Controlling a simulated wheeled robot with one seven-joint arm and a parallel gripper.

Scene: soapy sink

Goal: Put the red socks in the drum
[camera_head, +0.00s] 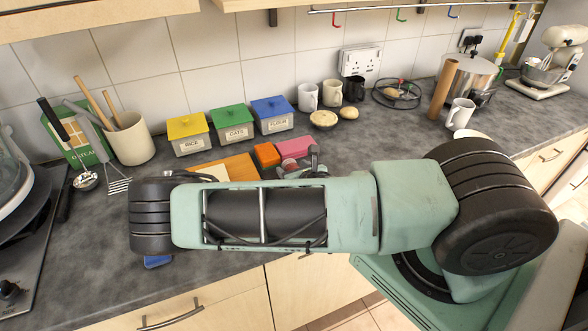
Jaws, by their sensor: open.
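I see no red socks and no drum in the head view. My green and black arm crosses the middle of the picture and covers much of the worktop behind it.
The grey worktop (85,255) holds yellow, green and blue lidded boxes (234,124), an orange block (267,155), a pink block (295,147), mugs (308,97), a utensil pot (131,142) and a steel pot (470,76). The front left worktop is mostly clear.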

